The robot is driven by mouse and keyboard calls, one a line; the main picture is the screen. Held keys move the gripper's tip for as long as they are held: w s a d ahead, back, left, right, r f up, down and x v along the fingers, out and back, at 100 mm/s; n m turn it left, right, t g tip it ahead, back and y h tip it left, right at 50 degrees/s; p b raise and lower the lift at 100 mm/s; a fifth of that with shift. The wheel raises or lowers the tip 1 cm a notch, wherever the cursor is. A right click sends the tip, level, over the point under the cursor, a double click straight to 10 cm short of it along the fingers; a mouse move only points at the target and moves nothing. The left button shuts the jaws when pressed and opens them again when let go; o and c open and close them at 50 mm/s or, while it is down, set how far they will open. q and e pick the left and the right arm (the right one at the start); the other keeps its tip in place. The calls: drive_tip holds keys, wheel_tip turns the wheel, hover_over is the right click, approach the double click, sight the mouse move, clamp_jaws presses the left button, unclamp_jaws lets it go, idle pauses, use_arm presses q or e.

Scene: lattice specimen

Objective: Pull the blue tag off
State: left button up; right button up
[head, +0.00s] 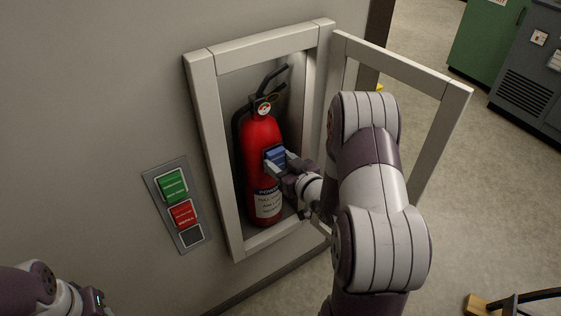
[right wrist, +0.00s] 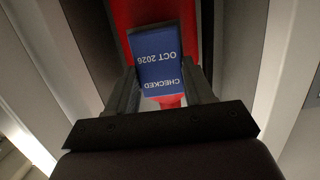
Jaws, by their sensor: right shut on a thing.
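The blue tag (head: 275,154) is at the front of the red fire extinguisher (head: 262,140), which stands upright in an open wall cabinet (head: 204,98). My right gripper (head: 277,167) reaches into the cabinet and is shut on the tag. In the right wrist view the tag (right wrist: 160,58) sits between the two fingers (right wrist: 162,88), its text "CHECKED OCT 2026" upside down, with the red body behind it. I cannot tell whether the tag still touches the extinguisher.
The cabinet door (head: 437,85) stands open to the right, close to my right arm. A wall plate with green (head: 172,187) and red (head: 183,214) labelled panels is left of the cabinet. Green (head: 486,40) and grey (head: 533,75) cabinets stand at the back right.

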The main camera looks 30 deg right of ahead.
drive_tip(key=shift+s+d, duration=0.1)
drive_tip(key=shift+s, duration=0.4)
drive_tip(key=f+v, duration=0.1)
drive_tip(key=v, duration=0.5)
drive_tip(key=shift+p, duration=0.4)
drive_tip(key=shift+f, duration=0.15)
